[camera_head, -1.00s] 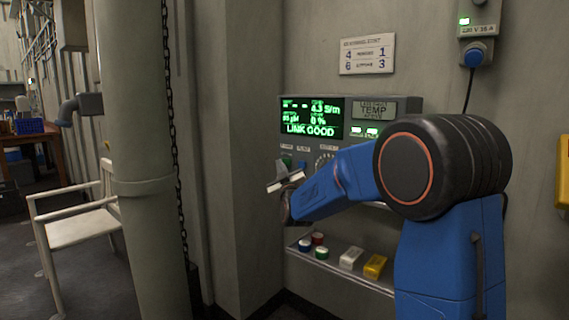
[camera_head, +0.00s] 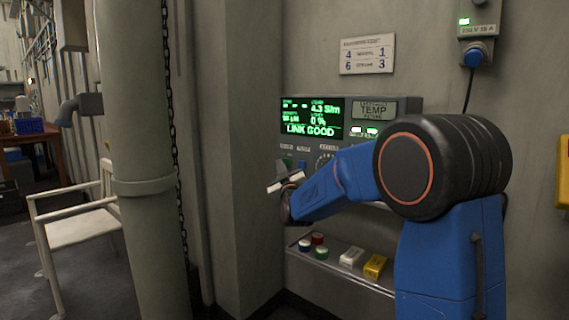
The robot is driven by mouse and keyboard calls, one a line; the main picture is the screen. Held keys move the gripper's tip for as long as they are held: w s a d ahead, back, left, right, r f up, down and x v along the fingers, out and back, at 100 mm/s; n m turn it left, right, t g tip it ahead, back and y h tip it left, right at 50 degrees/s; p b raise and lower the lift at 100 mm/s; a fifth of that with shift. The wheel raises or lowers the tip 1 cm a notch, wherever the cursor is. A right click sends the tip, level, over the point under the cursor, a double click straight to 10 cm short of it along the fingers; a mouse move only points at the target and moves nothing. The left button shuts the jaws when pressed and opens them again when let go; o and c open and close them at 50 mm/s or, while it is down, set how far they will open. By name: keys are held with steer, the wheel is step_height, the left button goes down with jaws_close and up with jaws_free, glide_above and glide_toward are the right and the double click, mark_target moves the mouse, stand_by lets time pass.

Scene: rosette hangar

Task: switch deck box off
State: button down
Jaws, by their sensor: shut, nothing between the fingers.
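The deck box (camera_head: 401,103) is a grey unit on the wall, in the middle of the head view. Its green screen (camera_head: 312,118) is lit and reads LINK GOOD, with two lit green indicators at its right. Below the screen are a green switch (camera_head: 287,162), a blue one (camera_head: 302,165) and part of a round dial (camera_head: 323,160). My gripper (camera_head: 271,188) is shut and empty, in front of the box's lower left, just below the green switch. I cannot tell whether it touches the panel. My blue arm hides the lower right of the panel.
A shelf (camera_head: 335,267) below holds red, blue and green round caps (camera_head: 318,239), a white block (camera_head: 351,257) and a yellow block (camera_head: 375,266). A pillar (camera_head: 143,110) with a chain and a white chair (camera_head: 75,228) stand at left. A blue plug (camera_head: 474,57) hangs upper right.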

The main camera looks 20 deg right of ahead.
steer(key=shift+w+d, duration=0.1)
steer(key=shift+w+d, duration=0.2)
steer(key=shift+w+d, duration=0.1)
stand_by(0.8)
stand_by(0.4)
steer(key=shift+s+a, duration=0.3)
steer(key=shift+s, duration=0.1)
steer(key=shift+s+a, duration=0.1)
steer(key=s+a, duration=0.3)
steer(key=shift+s+a, duration=0.15)
steer(key=shift+a, duration=0.1)
stand_by(0.3)
